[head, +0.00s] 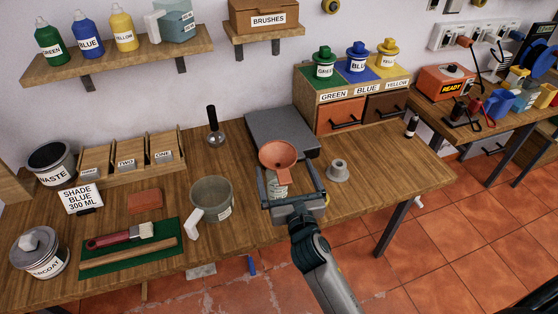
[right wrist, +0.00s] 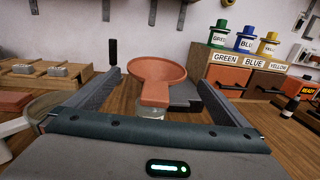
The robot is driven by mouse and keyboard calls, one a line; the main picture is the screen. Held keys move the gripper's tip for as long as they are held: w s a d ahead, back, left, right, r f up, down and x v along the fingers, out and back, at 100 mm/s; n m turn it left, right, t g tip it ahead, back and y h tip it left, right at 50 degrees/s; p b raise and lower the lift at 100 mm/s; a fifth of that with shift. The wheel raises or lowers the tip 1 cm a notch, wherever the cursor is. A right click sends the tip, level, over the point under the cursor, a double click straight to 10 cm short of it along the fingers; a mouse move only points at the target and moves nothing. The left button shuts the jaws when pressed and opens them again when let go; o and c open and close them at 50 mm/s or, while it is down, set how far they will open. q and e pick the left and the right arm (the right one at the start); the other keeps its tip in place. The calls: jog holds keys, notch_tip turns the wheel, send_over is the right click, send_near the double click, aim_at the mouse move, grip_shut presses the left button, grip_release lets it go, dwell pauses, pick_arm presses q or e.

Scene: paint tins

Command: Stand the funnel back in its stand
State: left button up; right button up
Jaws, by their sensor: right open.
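The orange-brown funnel (head: 278,152) sits mouth up on top of a small pale labelled container (head: 279,188) on the table. In the right wrist view the funnel (right wrist: 158,72) has a flat tab pointing toward my gripper. My right gripper (head: 288,172) is open, with one finger on each side of the funnel and container; a gap shows on both sides. In the right wrist view the fingers (right wrist: 157,78) also stand apart. A grey round stand-like piece with a hole (head: 338,170) stands to the right of the gripper, empty. The funnel's spout is hidden. My left gripper is not seen.
A grey-green pot (head: 212,198) stands left of the gripper. A dark flat plate (head: 281,134) lies behind the funnel. The drawer unit (head: 350,100) with coloured tins is at the back right. The tabletop right of the grey piece is mostly clear.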

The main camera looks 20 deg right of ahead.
aim_at(279, 159)
jog(key=shift+w+r+p, duration=0.2)
jog(key=shift+w+p, duration=0.15)
jog(key=shift+w, duration=0.15)
jog(key=w, duration=0.1)
jog(key=w+p, duration=0.1)
jog(key=w, duration=0.1)
jog(key=shift+a+r, duration=0.15)
jog(key=shift+a, duration=0.05)
jog(key=shift+w+d+f+p, duration=0.1)
jog(key=shift+w+f+p, duration=0.15)
jog(key=shift+w, duration=0.4)
jog(key=shift+r, duration=0.1)
jog(key=shift+c, duration=0.3)
jog(key=c, duration=1)
